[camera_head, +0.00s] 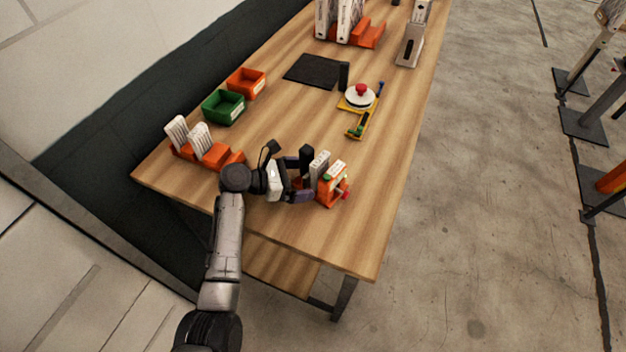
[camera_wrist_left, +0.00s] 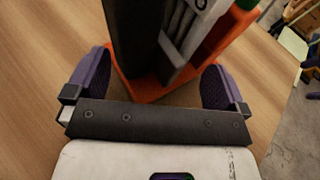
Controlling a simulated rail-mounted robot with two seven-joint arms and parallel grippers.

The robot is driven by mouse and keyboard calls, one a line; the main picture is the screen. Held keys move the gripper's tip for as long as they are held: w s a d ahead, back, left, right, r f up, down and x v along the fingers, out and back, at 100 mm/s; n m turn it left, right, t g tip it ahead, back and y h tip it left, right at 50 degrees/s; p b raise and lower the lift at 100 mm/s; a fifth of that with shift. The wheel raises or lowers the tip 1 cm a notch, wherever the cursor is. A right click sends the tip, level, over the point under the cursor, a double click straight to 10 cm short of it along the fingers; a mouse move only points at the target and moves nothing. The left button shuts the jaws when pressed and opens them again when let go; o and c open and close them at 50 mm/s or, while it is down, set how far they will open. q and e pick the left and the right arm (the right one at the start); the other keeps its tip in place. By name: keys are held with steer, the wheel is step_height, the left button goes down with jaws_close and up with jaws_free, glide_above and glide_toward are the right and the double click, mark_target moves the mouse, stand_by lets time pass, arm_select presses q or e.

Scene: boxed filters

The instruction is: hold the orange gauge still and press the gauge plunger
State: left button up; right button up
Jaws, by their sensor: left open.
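The orange gauge (camera_head: 333,192) stands near the table's front right edge, with grey-white parts on top and a red knob (camera_head: 347,194) on its right side. My left gripper (camera_head: 304,177) is just left of it, low over the table. In the left wrist view the gripper (camera_wrist_left: 158,84) is open, its purple pads spread to either side of the gauge's orange base (camera_wrist_left: 138,88). Neither pad clearly touches it. A dark upright block (camera_wrist_left: 133,38) hides part of the base. I cannot tell which part is the plunger. My right gripper is not in view.
An orange rack (camera_head: 205,155) with white filters stands to the left. Green (camera_head: 223,107) and orange (camera_head: 246,82) bins lie behind it. A yellow fixture with a red knob (camera_head: 361,90) and a black mat (camera_head: 313,70) are farther back. The middle of the table (camera_head: 295,120) is clear.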

arm_select(q)
steer(key=shift+x, duration=1.1)
steer(key=shift+c, duration=0.5)
steer(key=c, duration=1)
steer(key=shift+o, duration=0.2)
steer(key=o, duration=0.8)
